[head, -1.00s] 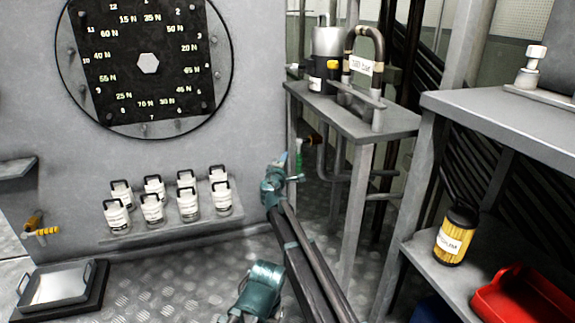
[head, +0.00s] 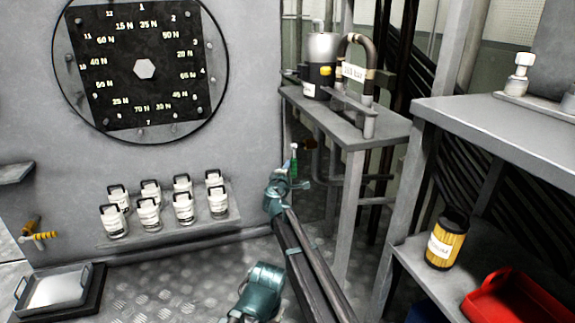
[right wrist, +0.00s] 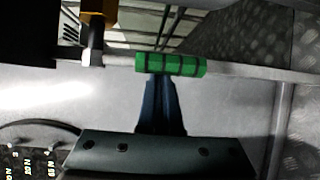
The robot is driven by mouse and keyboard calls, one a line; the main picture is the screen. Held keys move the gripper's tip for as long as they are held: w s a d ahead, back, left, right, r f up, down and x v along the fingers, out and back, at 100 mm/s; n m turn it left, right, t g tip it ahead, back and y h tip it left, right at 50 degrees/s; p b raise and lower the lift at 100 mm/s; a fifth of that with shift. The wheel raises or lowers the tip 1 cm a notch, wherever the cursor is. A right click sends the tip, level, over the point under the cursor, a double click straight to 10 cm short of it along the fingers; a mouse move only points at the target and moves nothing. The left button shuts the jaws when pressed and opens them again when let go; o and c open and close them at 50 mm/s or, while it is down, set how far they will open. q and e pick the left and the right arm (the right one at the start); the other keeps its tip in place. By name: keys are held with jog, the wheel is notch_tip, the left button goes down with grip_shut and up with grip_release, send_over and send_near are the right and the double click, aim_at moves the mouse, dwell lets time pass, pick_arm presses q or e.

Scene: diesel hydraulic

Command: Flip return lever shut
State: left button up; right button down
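A green grip (head: 294,160), which looks like the return lever's handle, stands upright by the wall's right edge in the head view. In the right wrist view the green grip (right wrist: 170,65) has dark bands and lies across the picture, on a pale metal bar. My right gripper (head: 298,183) is just below the grip. In the right wrist view its two dark blue fingers (right wrist: 161,80) lie close together and look shut, with tips against or just short of the grip's edge. I cannot tell whether they touch. My left gripper is not in view.
A yellow-orange fitting (right wrist: 97,12) on a dark stem is near the grip. A grey stand (head: 350,128) with a pump and pipes is to the right. Several white canisters (head: 150,214) sit on a wall shelf at left. A shelf unit (head: 500,125) stands far right.

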aim_at(295, 162)
jog(key=s+r+n+g+p, duration=0.1)
jog(key=s+g+p, duration=0.1)
jog(key=g+p, duration=0.2)
jog(key=s+d+r+n+g+p, duration=0.1)
jog(key=s+r+n+g+p, duration=0.1)
jog(key=p, duration=0.8)
jog(key=s+d+r+n+g+h+p, duration=0.1)
jog(key=s+r+g+p, duration=0.1)
jog(key=g+p, duration=0.3)
jog(key=shift+s+d+r+g+p, duration=0.2)
jog(key=shift+r+g+p, duration=0.1)
jog(key=shift+p, duration=1.25)
jog(key=shift+r, duration=0.15)
jog(key=p+v, duration=0.6)
jog(key=v, duration=0.1)
jog(key=shift+s+a, duration=0.15)
jog(key=shift+a, duration=0.15)
jog(key=shift+r, duration=0.1)
jog(key=shift+a, duration=0.1)
